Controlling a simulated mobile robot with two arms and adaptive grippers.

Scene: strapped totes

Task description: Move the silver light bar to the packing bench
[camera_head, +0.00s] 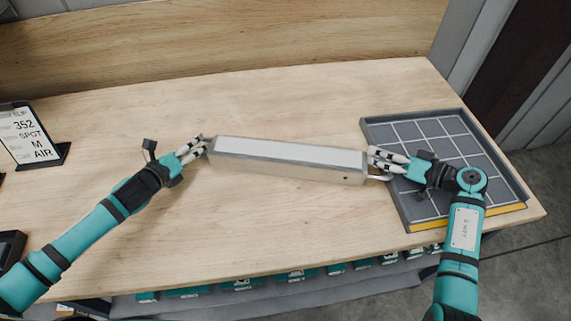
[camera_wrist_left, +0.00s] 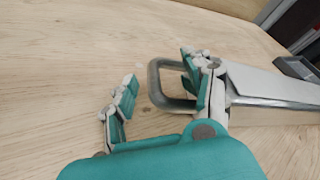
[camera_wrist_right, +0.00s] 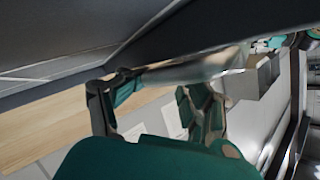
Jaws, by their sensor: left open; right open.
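The silver light bar (camera_head: 286,160) lies across the middle of the wooden bench, with a pale top face and a metal loop handle at its ends. My left gripper (camera_head: 203,147) is open at the bar's left end. In the left wrist view, one finger of my left gripper (camera_wrist_left: 160,75) overlaps the grey loop handle (camera_wrist_left: 155,88) and the other stands apart from it. My right gripper (camera_head: 371,162) is open at the right end, beside the right handle (camera_head: 379,178). The right wrist view shows its spread fingers (camera_wrist_right: 155,88); contact with the handle is unclear there.
A dark grey tray with a grid and a yellow front edge (camera_head: 468,218) lies at the bench's right, under my right gripper. A sign (camera_head: 30,136) stands at the left. The wooden bench top (camera_head: 270,95) is clear behind and in front of the bar.

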